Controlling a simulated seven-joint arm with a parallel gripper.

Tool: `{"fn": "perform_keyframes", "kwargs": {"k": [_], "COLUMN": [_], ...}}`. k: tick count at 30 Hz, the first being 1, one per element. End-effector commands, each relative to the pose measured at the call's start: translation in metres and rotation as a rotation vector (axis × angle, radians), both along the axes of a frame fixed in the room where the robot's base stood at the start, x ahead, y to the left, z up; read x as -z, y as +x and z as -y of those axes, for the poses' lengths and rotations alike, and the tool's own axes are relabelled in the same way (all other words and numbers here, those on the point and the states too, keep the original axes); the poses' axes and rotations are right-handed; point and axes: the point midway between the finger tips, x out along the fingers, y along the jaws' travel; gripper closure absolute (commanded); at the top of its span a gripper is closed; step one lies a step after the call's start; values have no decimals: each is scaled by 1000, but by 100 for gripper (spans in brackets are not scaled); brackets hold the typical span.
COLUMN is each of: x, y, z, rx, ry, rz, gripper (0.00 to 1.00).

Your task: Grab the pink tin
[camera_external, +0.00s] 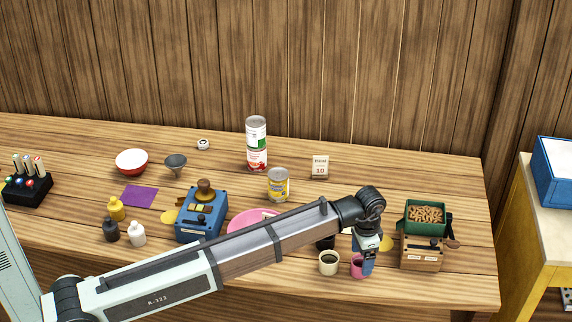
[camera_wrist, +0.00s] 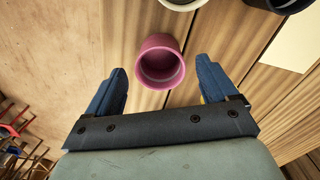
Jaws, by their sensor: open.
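The pink tin (camera_external: 357,269) is a small open-topped cup near the table's front edge, partly hidden by my gripper in the external view. In the wrist view the pink tin (camera_wrist: 160,60) stands just beyond the fingers, its opening facing the camera. My gripper (camera_external: 368,268) points down over it with blue fingers. In the wrist view my open gripper (camera_wrist: 161,64) has one finger to each side of the tin, with visible gaps. I cannot tell how far above the tin the fingertips are.
A cream cup (camera_external: 329,263) stands close left of the tin, with a black cup (camera_external: 325,243) behind it. A wooden box with a green tray (camera_external: 426,233) of small brown pieces stands to the right. A pink plate (camera_external: 240,222) lies partly under my arm. The table's front edge is close.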

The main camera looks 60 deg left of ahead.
Motion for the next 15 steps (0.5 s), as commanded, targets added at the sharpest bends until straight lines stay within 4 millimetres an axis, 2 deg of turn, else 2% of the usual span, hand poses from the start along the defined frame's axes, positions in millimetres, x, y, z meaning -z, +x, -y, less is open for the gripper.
{"fn": "perform_keyframes", "kwargs": {"k": [3, 7, 15], "x": [18, 31, 34], "y": [-2, -1, -1], "z": [-1, -1, -1], "rx": [0, 0, 0], "ry": [1, 0, 0], "rz": [-2, -1, 0], "gripper": [14, 14, 14]}}
